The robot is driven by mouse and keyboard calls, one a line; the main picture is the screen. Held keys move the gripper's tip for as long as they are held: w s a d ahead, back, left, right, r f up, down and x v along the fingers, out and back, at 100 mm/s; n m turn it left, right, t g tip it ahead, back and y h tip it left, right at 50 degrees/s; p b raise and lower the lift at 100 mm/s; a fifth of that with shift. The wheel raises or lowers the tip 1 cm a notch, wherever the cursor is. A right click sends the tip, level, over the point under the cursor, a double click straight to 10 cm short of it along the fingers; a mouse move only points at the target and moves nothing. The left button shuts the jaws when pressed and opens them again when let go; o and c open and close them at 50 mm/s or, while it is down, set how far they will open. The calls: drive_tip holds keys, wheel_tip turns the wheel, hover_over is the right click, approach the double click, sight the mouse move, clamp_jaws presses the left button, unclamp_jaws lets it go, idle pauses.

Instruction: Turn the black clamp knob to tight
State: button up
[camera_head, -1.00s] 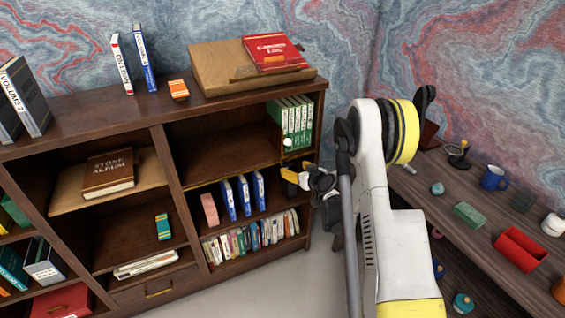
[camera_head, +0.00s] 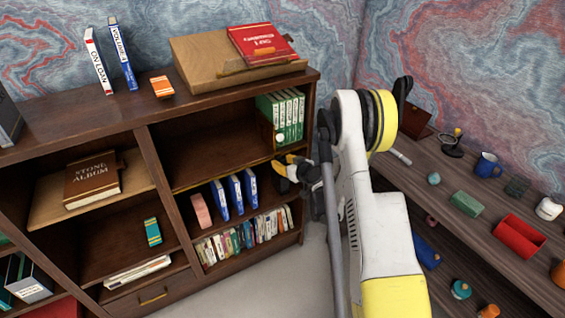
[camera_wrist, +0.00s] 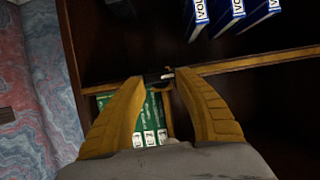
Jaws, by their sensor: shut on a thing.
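The black clamp knob (camera_wrist: 155,78) shows only as a small dark piece between my fingertips in the wrist view, with a short pale mark beside it. It sits at the brass-coloured shelf edge, by the green books. My gripper (camera_wrist: 162,77) has its two yellow fingers closed on it. In the head view my gripper (camera_head: 284,170) is at the right end of the bookcase's middle shelf edge, just below the green books; the knob is hidden there. The knob's turned angle cannot be told.
Green books (camera_head: 289,116) stand in the upper right compartment, with a small white ball (camera_head: 280,138) in front. Blue volumes (camera_head: 235,195) stand below left. The bookcase's right side panel (camera_head: 309,130) is close to my gripper. A side desk (camera_head: 470,235) with several objects lies right.

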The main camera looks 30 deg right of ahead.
drive_tip(key=m+y, duration=0.2)
drive_tip(key=m, duration=0.1)
drive_tip(key=shift+w+d, duration=0.1)
drive_tip(key=shift+d, duration=0.2)
drive_tip(key=m+y, duration=0.2)
drive_tip(key=m, duration=0.1)
drive_tip(key=shift+d+f+t, duration=0.15)
drive_tip(key=shift+t, duration=0.15)
drive_tip(key=m+y, duration=0.1)
drive_tip(key=m, duration=0.1)
drive_tip(key=m+y, duration=0.1)
drive_tip(key=m, duration=0.1)
drive_tip(key=shift+d+f+t, duration=0.1)
drive_tip(key=shift+f+t, duration=0.05)
drive_tip(key=shift+t, duration=0.25)
drive_tip(key=shift+f+m+t+y, duration=0.2)
drive_tip(key=shift+m+t+y, duration=0.4)
drive_tip(key=shift+m, duration=1.1)
drive_tip(key=o, duration=1.2)
